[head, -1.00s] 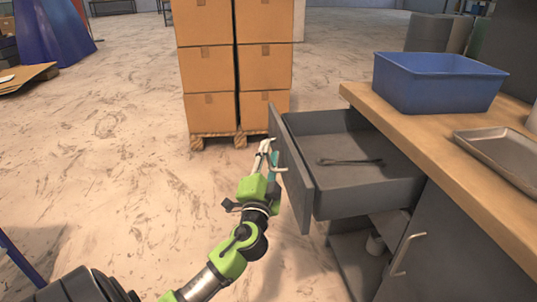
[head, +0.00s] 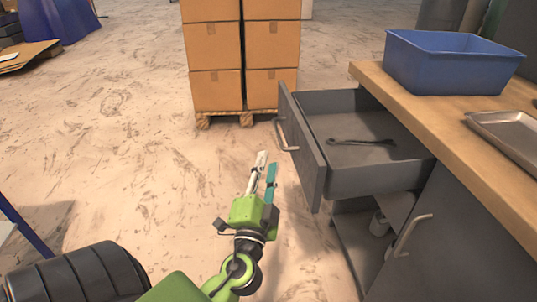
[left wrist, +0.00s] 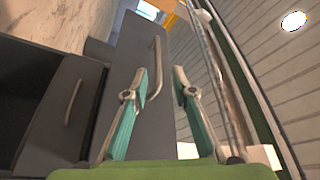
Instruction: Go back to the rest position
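My left gripper (head: 262,172) is in front of the open drawer (head: 365,176), to the left of its front panel and apart from it. In the left wrist view the left gripper (left wrist: 160,82) has its two teal-padded fingers spread, with nothing held between them. The drawer's handle (head: 284,133) is free of the fingers, and it also shows in the left wrist view (left wrist: 154,66), beyond the fingertips. A dark wrench-like tool (head: 361,142) lies in the drawer. My right gripper shows in neither view.
A wooden worktop (head: 435,108) at the right bears a blue bin (head: 450,70) and a metal tray (head: 510,140). Below is a cabinet door with a handle (head: 405,238). Stacked cardboard boxes (head: 215,45) stand on a pallet behind. The floor at the left is mostly clear.

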